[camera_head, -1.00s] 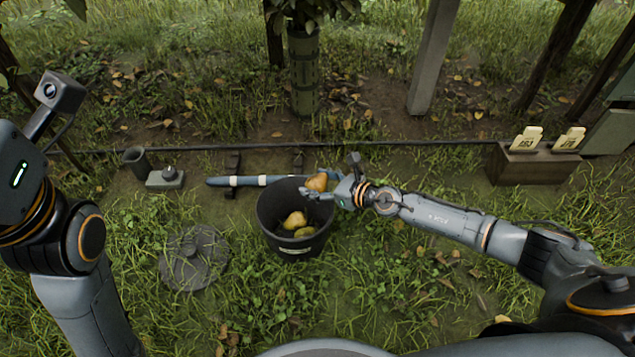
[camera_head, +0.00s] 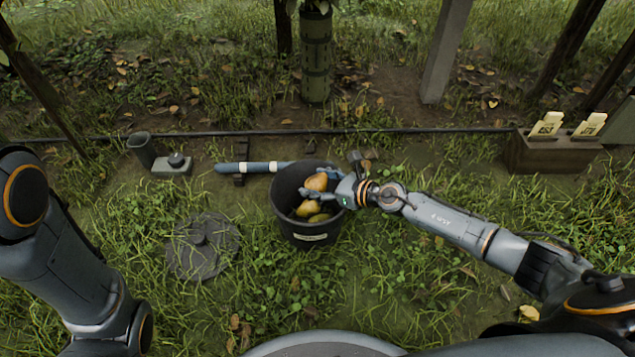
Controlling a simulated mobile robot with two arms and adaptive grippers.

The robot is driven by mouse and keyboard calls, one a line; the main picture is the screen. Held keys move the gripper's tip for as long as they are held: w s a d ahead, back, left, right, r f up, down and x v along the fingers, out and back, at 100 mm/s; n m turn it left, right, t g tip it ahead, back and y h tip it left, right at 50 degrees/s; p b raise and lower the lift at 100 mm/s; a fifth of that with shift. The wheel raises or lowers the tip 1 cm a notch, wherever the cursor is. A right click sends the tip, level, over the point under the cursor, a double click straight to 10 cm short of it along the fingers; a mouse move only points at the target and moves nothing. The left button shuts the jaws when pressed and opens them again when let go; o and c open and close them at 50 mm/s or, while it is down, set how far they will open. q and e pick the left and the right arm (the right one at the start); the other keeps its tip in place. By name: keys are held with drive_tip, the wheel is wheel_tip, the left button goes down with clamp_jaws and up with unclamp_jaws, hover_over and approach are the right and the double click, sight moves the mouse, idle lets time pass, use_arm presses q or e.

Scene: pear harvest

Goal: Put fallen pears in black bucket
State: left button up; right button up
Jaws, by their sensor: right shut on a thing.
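The black bucket (camera_head: 308,238) stands upright on the grass in the middle, with a white label on its front. A yellow pear (camera_head: 309,208) and a greener pear (camera_head: 320,217) lie inside it. My right gripper (camera_head: 318,189) reaches in from the right over the bucket and is shut on an orange-yellow pear (camera_head: 317,181). The held pear is at the bucket opening; its exact height above the others is hard to tell. My left arm shows at the left edge, but its gripper is out of the frame.
A round dark lid (camera_head: 202,247) lies on the grass left of the bucket. A blue tube (camera_head: 252,168) lies behind it. A small grey cup (camera_head: 141,150) and a box with a knob (camera_head: 174,164) stand back left. A wooden box with tags (camera_head: 553,153) stands at right. A trunk guard (camera_head: 316,60) rises behind.

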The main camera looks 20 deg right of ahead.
drive_tip(key=o, duration=1.3)
drive_tip(key=shift+f, duration=0.1)
drive_tip(key=shift+s+d, duration=0.3)
drive_tip(key=v, duration=1.1)
drive_tip(key=shift+s+r, duration=0.1)
drive_tip(key=shift+r, duration=0.15)
